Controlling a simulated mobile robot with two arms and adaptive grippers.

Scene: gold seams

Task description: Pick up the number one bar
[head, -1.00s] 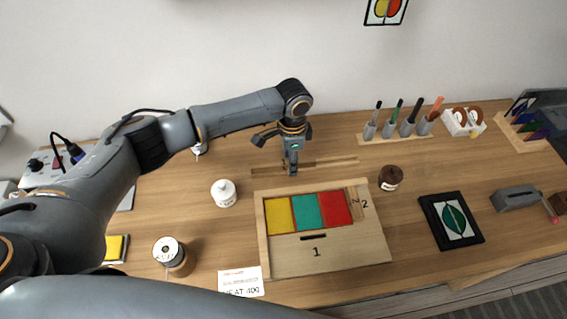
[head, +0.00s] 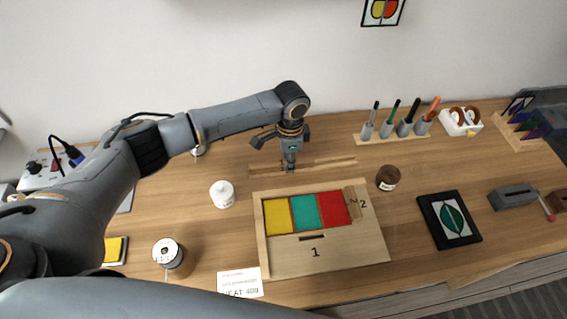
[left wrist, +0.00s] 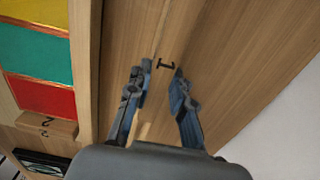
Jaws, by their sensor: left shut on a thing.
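The number one bar (head: 325,163) is a long thin wooden strip behind the wooden tray (head: 325,262). My left gripper (head: 290,167) points down at the middle of the bar and is shut on it. In the left wrist view the two fingers (left wrist: 160,95) flank the bar, and a dark "1" mark shows between them. I cannot tell whether the bar is clear of the table. A short wooden bar marked 2 (head: 353,203) lies in the tray's right slot. The tray holds yellow, green and red panels. My right gripper is not in view.
A white jar (head: 222,194) stands left of the tray and a brown jar (head: 388,177) to its right. A pen rack (head: 395,136) stands at the back right. A spool (head: 168,253) and a black framed picture (head: 450,220) lie farther out.

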